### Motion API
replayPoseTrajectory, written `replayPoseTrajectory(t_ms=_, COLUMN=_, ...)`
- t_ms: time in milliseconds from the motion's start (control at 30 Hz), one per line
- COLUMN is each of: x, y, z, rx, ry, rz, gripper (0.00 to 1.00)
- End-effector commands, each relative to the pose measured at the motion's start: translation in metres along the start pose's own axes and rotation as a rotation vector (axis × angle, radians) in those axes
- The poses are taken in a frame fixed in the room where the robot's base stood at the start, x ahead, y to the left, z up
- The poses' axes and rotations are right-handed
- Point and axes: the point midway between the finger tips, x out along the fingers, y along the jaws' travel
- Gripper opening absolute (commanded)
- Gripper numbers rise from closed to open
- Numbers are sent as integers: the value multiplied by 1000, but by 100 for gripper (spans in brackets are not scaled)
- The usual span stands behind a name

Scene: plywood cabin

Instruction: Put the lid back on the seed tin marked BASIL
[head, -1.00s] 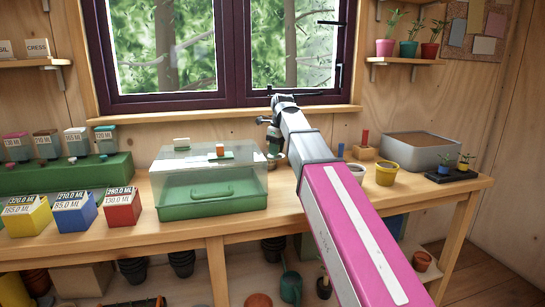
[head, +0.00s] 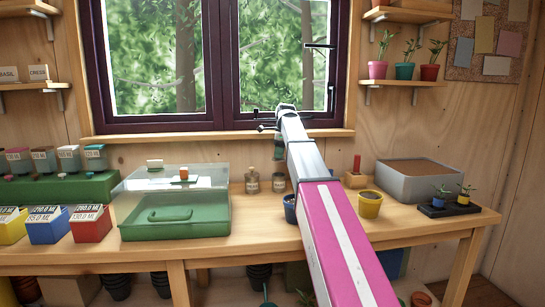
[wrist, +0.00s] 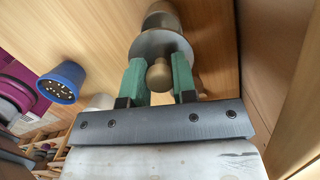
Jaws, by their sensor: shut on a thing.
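My gripper (wrist: 158,82) is shut on a round wooden knob (wrist: 158,74), one green finger on each side, in the wrist view. The knob belongs to a grey disc-shaped lid (wrist: 149,45). A brown rounded thing (wrist: 162,18) shows beyond the lid; I cannot tell whether they touch. In the head view my gripper (head: 279,143) is above the back of the bench, small and dark, in front of the wall under the window. A card reading BASIL (head: 8,75) stands on the left shelf. No tin's marking is readable.
A small bottle (head: 252,182) and a jar (head: 279,182) stand on the bench (head: 255,240) below my gripper. A green case (head: 175,224) with a clear top is left. A yellow pot (head: 369,206) and a grey tray (head: 420,187) are right. A blue pot (wrist: 62,82) shows in the wrist view.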

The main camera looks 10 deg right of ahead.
Motion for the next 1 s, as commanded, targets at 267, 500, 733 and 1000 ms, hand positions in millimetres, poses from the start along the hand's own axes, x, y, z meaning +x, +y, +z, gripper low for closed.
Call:
replayPoseTrajectory(t_ms=267, x=11, y=0, z=-2, rx=0, ry=0, rz=1, gripper=4)
replayPoseTrajectory(t_ms=500, x=29, y=1, z=-5, rx=0, ry=0, rz=1, gripper=4)
replayPoseTrajectory(t_ms=733, x=49, y=1, z=-8, rx=1, ry=0, rz=2, gripper=4)
replayPoseTrajectory(t_ms=1000, x=62, y=0, z=-9, rx=0, ry=0, rz=0, gripper=4)
